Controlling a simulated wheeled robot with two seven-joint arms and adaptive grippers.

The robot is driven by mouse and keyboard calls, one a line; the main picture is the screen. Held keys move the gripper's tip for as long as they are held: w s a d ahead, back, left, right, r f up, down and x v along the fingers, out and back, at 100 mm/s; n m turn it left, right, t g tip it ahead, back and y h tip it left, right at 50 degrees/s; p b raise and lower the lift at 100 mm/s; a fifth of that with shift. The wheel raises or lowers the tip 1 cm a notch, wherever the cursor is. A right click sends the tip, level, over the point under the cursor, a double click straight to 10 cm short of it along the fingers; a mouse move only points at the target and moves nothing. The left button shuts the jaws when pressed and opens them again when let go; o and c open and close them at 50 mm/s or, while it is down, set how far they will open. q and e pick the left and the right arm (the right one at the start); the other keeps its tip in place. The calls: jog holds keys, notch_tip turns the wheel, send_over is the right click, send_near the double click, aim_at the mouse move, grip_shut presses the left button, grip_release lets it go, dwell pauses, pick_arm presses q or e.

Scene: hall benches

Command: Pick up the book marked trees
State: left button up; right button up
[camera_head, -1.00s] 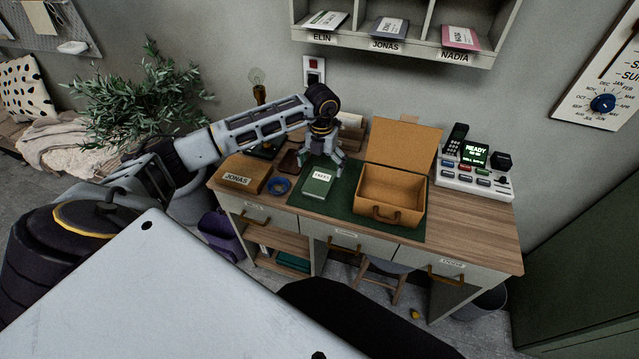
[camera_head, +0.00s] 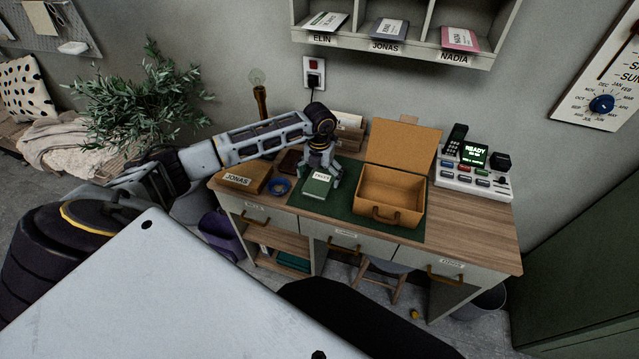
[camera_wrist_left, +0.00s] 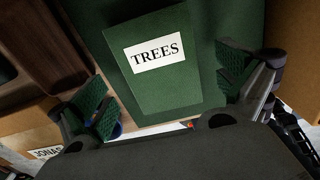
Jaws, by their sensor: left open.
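The green book marked TREES (camera_head: 317,187) lies on the green mat (camera_head: 347,203) on the desk, label up. In the left wrist view the book (camera_wrist_left: 165,85) sits between the two finger pads. My left gripper (camera_head: 320,176) is open, low over the book, with one finger on each side of it. In the left wrist view the gripper (camera_wrist_left: 168,97) shows a gap between each pad and the book, wider on the right. My right gripper is not in view.
An open cardboard case (camera_head: 390,190) stands right of the book. A blue ring-shaped dish (camera_head: 280,186) and a box marked JONAS (camera_head: 243,177) are to the left. A lamp (camera_head: 260,100) stands behind. A console (camera_head: 473,178) is at the right, with bare desk in front.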

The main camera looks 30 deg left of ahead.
pick_arm(q)
jog(key=shift+f, duration=1)
jog(key=c, duration=1.1)
